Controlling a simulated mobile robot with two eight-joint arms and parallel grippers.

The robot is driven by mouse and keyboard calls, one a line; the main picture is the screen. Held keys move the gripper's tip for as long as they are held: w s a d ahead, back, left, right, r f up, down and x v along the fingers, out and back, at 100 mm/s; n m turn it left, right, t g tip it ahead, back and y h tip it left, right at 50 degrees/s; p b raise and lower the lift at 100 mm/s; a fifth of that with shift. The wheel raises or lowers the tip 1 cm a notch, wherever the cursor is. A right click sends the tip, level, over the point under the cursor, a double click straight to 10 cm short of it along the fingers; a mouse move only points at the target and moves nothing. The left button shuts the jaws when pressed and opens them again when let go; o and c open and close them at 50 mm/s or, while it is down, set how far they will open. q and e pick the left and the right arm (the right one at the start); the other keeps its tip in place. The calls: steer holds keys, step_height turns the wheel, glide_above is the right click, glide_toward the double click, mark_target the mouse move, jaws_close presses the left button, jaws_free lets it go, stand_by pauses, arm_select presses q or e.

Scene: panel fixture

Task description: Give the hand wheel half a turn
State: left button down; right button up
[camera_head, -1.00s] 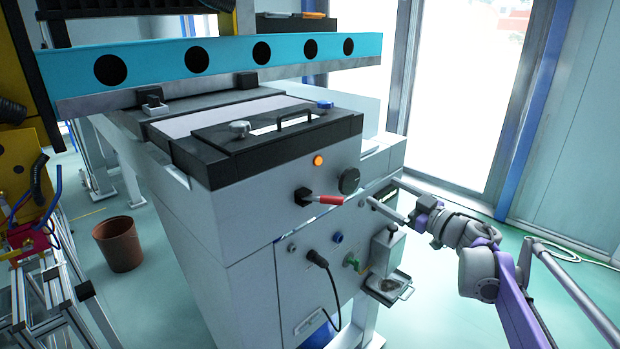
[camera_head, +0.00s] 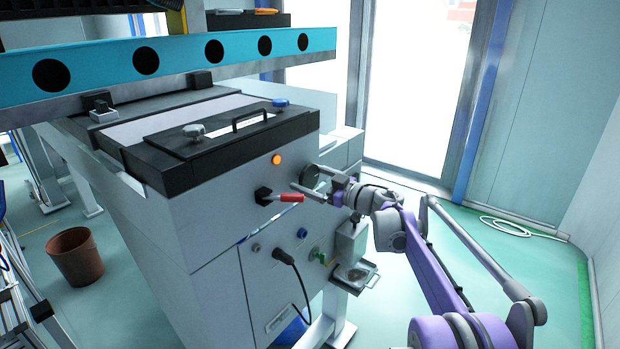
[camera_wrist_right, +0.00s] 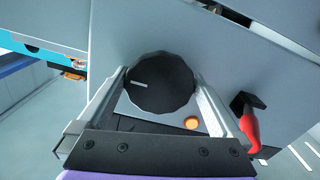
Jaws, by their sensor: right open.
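The hand wheel (camera_head: 311,178) is a dark, many-sided disc on the front panel of the grey cabinet. In the right wrist view the hand wheel (camera_wrist_right: 163,88) shows face-on, with a short white mark left of its centre. My right gripper (camera_head: 306,177) is at the wheel, with its arm coming in from the right. In the wrist view the open fingers of my right gripper (camera_wrist_right: 160,74) lie on either side of the wheel. Whether they touch its rim I cannot tell. My left gripper is in neither view.
A red-handled lever (camera_head: 285,197) sticks out close to the wheel and one finger. An orange lamp (camera_head: 277,160) is above the lever. Below are a black cable plug (camera_head: 280,254) and a small tray (camera_head: 355,275). The floor to the right is mostly clear.

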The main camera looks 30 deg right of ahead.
steer(key=c, duration=1)
steer(key=shift+n, duration=0.3)
